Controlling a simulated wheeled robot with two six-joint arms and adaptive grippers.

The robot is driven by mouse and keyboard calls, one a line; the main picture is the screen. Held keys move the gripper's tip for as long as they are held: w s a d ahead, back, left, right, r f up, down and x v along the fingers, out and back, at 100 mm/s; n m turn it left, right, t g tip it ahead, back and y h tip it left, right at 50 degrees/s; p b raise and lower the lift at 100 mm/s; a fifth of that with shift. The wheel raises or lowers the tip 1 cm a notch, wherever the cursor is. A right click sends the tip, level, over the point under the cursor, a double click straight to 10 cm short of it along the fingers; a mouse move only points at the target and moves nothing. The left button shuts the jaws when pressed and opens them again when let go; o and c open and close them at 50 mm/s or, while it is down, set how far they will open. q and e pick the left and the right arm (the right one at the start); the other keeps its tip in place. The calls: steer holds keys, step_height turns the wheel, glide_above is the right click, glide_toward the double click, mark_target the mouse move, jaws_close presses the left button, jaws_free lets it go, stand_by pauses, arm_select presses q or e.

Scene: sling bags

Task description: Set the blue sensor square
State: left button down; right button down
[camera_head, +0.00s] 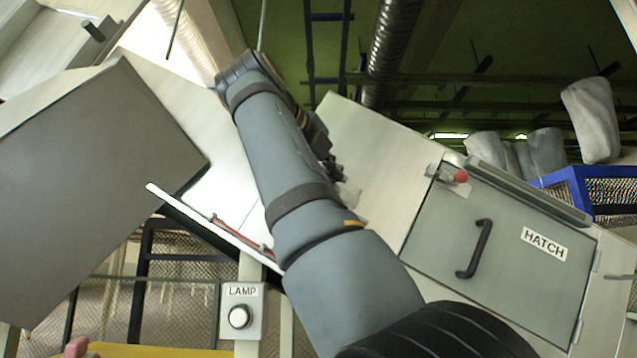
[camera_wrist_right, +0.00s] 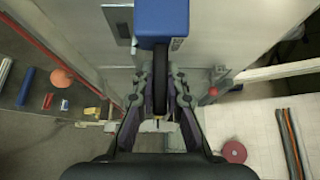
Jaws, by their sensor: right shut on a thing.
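In the right wrist view a blue block (camera_wrist_right: 162,20), which I take to be the sensor, stands at the top centre against a pale panel. A dark narrow part runs down from it between the fingers of my right gripper (camera_wrist_right: 161,85). The gripper is shut on this part. Whether the block sits square to the panel is hard to tell. In the head view my right gripper (camera_head: 340,185) is mostly hidden behind my own arm, and the sensor does not show. My left gripper is in neither view.
A grey hatch (camera_head: 500,255) with a black handle (camera_head: 474,248) and red knob (camera_head: 461,176) is at right. A lamp switch (camera_head: 239,316) is at lower left. A big grey box (camera_head: 90,170) fills the left. The wrist view shows a red roll (camera_wrist_right: 234,152) on pale floor.

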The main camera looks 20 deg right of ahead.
steer(key=shift+r, duration=0.1)
steer(key=c, duration=1.4)
jaws_free()
steer(key=shift+w, duration=0.15)
steer(key=shift+o, duration=0.2)
